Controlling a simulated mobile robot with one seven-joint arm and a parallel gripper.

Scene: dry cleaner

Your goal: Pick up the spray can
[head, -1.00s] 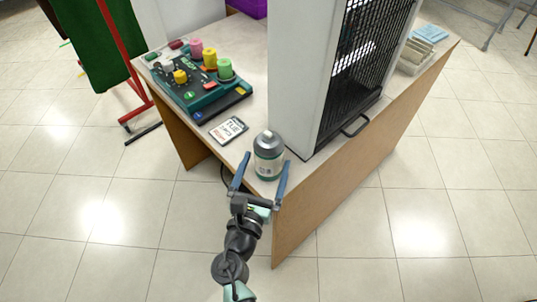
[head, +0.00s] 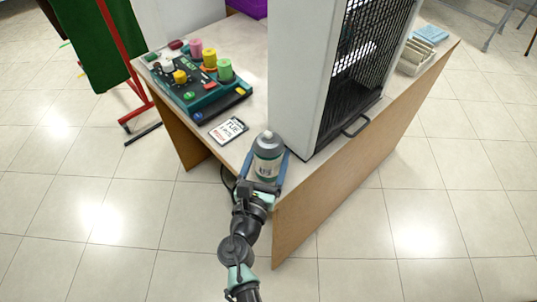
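The spray can (head: 267,154) stands upright near the front corner of the table (head: 303,178). It is grey with a pale label and a rounded top. My gripper (head: 267,162) reaches in from the front with its blue fingers on either side of the can. The fingers look close to the can's sides, but their tips are partly hidden behind it. I cannot tell whether they touch it.
A tall cabinet with a dark mesh front (head: 300,80) stands close behind the can on the right. A calendar card (head: 228,130) lies to the left, before a dark board with coloured knobs (head: 198,90). A pale tray (head: 415,57) sits at the back right.

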